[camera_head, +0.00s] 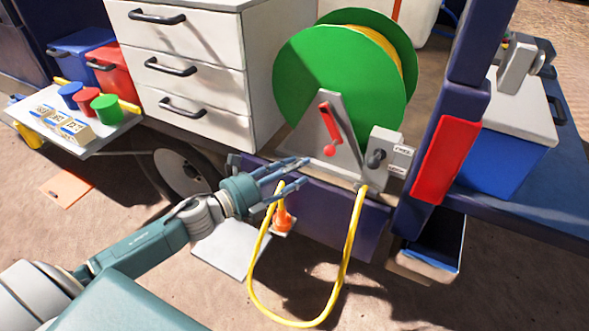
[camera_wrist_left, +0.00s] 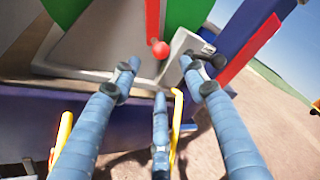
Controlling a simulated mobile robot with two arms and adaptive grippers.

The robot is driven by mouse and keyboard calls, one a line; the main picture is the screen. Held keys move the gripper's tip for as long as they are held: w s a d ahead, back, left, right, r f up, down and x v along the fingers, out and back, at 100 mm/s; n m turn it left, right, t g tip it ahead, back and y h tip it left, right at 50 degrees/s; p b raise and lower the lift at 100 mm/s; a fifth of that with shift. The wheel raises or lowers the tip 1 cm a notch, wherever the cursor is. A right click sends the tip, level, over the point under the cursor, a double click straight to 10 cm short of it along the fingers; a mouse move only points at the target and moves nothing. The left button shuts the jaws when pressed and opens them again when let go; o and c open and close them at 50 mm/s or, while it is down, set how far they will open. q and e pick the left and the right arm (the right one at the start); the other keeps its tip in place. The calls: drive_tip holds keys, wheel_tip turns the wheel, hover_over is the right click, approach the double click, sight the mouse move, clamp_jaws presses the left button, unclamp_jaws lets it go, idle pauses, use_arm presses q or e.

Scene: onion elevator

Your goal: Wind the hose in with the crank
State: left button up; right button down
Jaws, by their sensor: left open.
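A green hose reel (camera_head: 325,85) with yellow hose on it stands on the vehicle bed. Its red crank (camera_head: 330,125) hangs down on the grey bracket, with a red ball knob (camera_head: 330,151) at its lower end. The yellow hose (camera_head: 349,245) hangs in a loop below the bed edge. My left gripper (camera_head: 300,173) is open and empty, just below and left of the knob, apart from it. In the left wrist view the red knob (camera_wrist_left: 160,50) shows beyond the spread fingers. My right gripper is not in view.
A grey box with a lever (camera_head: 376,157) and small labels sits right of the crank. A purple post with a red panel (camera_head: 449,145) stands further right. White drawers (camera_head: 195,90) stand left of the reel.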

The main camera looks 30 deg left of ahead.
sight(327, 155)
use_arm(q)
drive_tip(key=w+d+n+y+b, duration=0.1)
drive_tip(key=w+n+b, duration=0.2)
drive_tip(key=n, duration=0.5)
drive_tip(key=w+d+n+t+y+b, duration=0.1)
drive_tip(key=w+d+n+b, duration=0.1)
drive_tip(key=n, duration=0.7)
drive_tip(key=w+d+n+t+y+b, duration=0.1)
drive_tip(key=w+d+n+y+b, duration=0.1)
drive_tip(key=w+n+b, duration=0.3)
drive_tip(key=shift+w+d+f+n, duration=0.1)
drive_tip(key=shift+w+n, duration=0.1)
drive_tip(key=shift+n, duration=0.8)
drive_tip(key=shift+w+d+f+n, duration=0.1)
drive_tip(key=shift+w+n, duration=0.1)
drive_tip(key=shift+n, duration=0.8)
clamp_jaws()
